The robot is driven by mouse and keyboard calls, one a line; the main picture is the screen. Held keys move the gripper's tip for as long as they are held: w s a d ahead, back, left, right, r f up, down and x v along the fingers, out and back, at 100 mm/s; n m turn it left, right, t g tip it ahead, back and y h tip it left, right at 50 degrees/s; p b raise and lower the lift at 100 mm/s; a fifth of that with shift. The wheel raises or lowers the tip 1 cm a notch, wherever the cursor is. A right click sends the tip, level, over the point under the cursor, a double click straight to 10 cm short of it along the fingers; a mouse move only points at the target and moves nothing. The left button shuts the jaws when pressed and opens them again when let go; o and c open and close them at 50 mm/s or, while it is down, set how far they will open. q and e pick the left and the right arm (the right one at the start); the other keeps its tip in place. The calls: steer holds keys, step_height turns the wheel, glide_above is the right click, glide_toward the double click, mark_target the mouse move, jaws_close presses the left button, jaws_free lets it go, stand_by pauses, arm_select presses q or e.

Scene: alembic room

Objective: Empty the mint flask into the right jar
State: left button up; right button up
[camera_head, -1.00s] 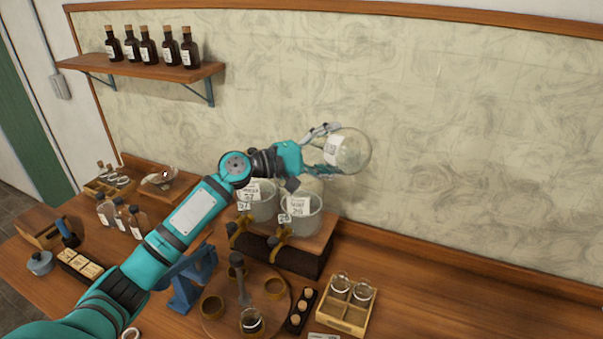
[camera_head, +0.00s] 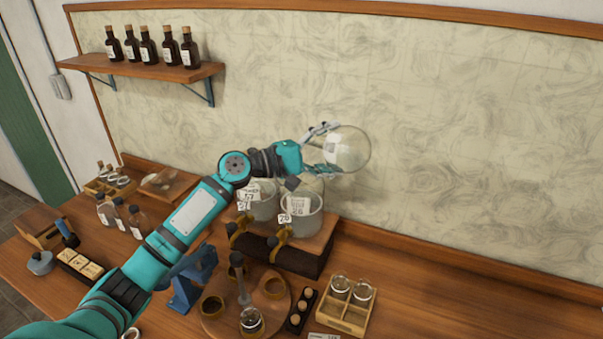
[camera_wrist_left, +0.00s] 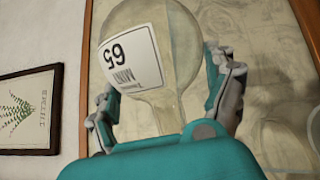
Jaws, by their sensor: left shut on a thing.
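My left gripper (camera_head: 322,150) is shut on a clear round glass flask (camera_head: 347,149) and holds it above the jars, close to the wall. In the left wrist view the flask (camera_wrist_left: 183,45) sits between my two fingers and its label (camera_wrist_left: 130,62) reads MINT 65, upside down. I cannot make out any liquid in it. The right jar (camera_head: 302,222) is a clear glass vessel labelled 26 on a wooden stand, below and left of the flask. The left jar (camera_head: 262,205) stands beside it, partly hidden by my arm. My right gripper is not in view.
Brass taps (camera_head: 280,236) stick out in front of the jars. A round wooden turntable (camera_head: 215,322) and a wooden crate with glass jars (camera_head: 340,321) stand in front. A shelf (camera_head: 140,70) with brown bottles hangs at upper left. The table's right side is clear.

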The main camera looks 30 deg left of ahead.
arm_select(q)
steer(key=shift+a+r+n+t, duration=0.2)
steer(key=shift+r+n+t, duration=0.3)
steer(key=shift+n, duration=0.3)
stand_by(0.7)
steer(key=shift+w+a+r+n+p, duration=0.1)
steer(key=shift+a+r+n+p, duration=0.05)
steer(key=shift+r+n+p, duration=0.2)
stand_by(0.3)
steer(key=shift+a+r+n, duration=0.15)
steer(key=shift+r+n, duration=0.05)
steer(key=shift+n, duration=0.15)
steer(key=shift+f, duration=0.1)
